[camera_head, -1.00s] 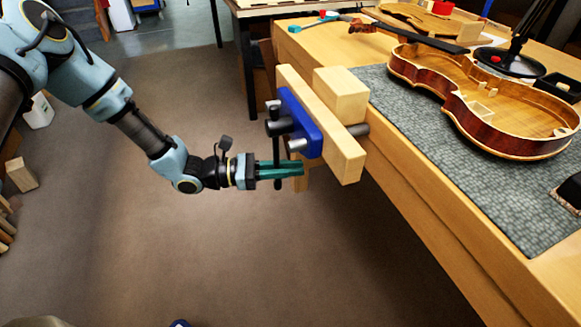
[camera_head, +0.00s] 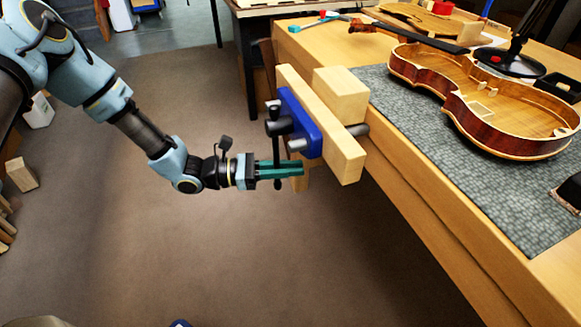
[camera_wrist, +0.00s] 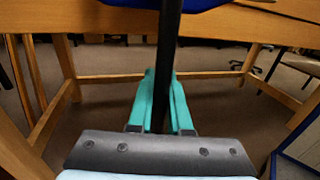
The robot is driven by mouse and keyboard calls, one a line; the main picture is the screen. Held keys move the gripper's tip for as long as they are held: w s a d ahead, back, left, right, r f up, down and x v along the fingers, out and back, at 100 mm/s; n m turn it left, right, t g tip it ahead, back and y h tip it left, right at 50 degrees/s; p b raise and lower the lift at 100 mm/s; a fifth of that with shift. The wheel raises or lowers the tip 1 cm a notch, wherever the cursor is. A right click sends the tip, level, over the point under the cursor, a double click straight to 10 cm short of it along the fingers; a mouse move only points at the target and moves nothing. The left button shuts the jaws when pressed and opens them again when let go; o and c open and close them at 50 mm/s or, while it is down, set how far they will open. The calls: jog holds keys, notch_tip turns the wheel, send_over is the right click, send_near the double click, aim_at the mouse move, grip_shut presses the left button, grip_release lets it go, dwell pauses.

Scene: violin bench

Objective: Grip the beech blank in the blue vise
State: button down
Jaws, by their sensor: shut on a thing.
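The beech blank (camera_head: 341,95) is a pale wooden block between the vise's wooden front jaw (camera_head: 318,122) and the bench edge. Its top stands above the jaw. I cannot tell whether both its faces are touched. My gripper (camera_head: 284,169) has teal fingers shut on the lower part of this bar. In the wrist view the black bar (camera_wrist: 168,45) runs down between the teal fingers (camera_wrist: 160,95). The blue vise body shows at the top edge there.
On the bench (camera_head: 400,185) lie a grey mat (camera_head: 420,115) and an open violin body (camera_head: 480,105), right of the vise. A black lamp base (camera_head: 508,62) stands behind it. The floor (camera_head: 200,250) below and left of the vise is clear.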

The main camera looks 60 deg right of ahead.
jog(key=shift+w, duration=0.1)
jog(key=w+d+r+m+t+b, duration=0.2)
jog(key=w+d+r+m+t, duration=0.2)
jog(key=m, duration=0.8)
jog(key=shift+w+d+r+m+t, duration=0.35)
jog(key=shift+w+d+r, duration=1.35)
jog(key=shift+w, duration=1.2)
jog(key=shift+a+r, duration=0.3)
jog(key=c, duration=1.1)
grip_release()
jog(key=shift+o, duration=1.3)
jog(key=shift+s, duration=0.1)
